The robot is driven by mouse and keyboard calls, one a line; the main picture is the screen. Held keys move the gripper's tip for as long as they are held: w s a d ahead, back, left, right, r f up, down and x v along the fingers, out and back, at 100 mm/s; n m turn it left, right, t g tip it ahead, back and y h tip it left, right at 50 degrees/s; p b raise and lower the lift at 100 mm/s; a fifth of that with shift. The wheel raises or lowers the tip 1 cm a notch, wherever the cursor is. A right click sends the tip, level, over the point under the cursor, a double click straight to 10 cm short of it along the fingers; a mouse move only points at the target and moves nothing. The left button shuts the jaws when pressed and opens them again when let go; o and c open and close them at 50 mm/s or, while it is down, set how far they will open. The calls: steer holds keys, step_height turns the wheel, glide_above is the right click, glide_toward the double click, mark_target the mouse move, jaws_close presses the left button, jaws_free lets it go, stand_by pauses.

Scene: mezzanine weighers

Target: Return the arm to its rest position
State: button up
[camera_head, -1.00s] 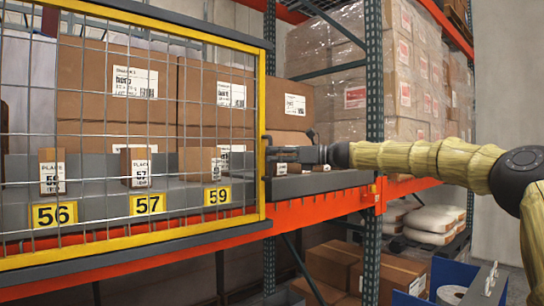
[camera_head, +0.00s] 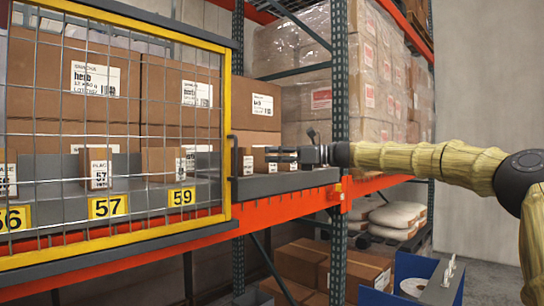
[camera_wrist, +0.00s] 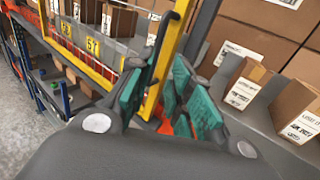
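My arm (camera_head: 410,157) reaches in from the right in the head view, about level, with its end in front of the rack shelf. My gripper (camera_head: 284,154) points left, just right of the yellow-framed mesh door's edge (camera_head: 227,130). In the wrist view my gripper (camera_wrist: 165,100) shows two fingers with teal pads, spread apart with nothing between them. The yellow frame post (camera_wrist: 165,65) shows beyond the gap. I cannot tell the exact clearance to it.
Small labelled cartons (camera_head: 246,161) stand in a grey shelf tray (camera_head: 285,182) by my gripper. Large boxes (camera_head: 256,104) stand behind. An orange beam (camera_head: 285,207) and green upright (camera_head: 340,90) are close. A blue bin (camera_head: 390,268) is low right. The wall side looks clear.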

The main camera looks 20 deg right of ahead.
steer(key=w+a+f+h+b, duration=0.15)
steer(key=a+f, duration=0.25)
steer(key=f, duration=0.5)
steer(key=w+a+f+h, duration=0.1)
steer(key=w+a+f, duration=0.2)
steer(key=f, duration=0.6)
steer(key=s+a+f+n+g+h+b, duration=0.2)
steer(key=s+a+f, duration=0.15)
steer(key=f, duration=1.35)
steer(key=s+a+f+n+g+h+b, duration=0.1)
steer(key=s+a+f+n+h, duration=0.2)
steer(key=f, duration=1.4)
steer(key=s+a+f+n+g+h+b, duration=0.25)
steer(key=a+f, duration=0.25)
steer(key=f, duration=1.1)
steer(key=s+f+n+g+h+b, duration=0.35)
steer(key=s+f+n, duration=0.35)
steer(key=s+f, duration=2.05)
steer(key=s+f+n+b, duration=0.2)
steer(key=s+f+n, duration=0.3)
steer(key=s, duration=0.8)
steer(key=s+d+f+n+h+b, duration=0.1)
steer(key=s+f+n, duration=0.4)
steer(key=s, duration=0.9)
steer(key=shift+s+d+g+b, duration=0.25)
steer(key=shift+g+b, duration=0.15)
steer(key=shift+b, duration=0.4)
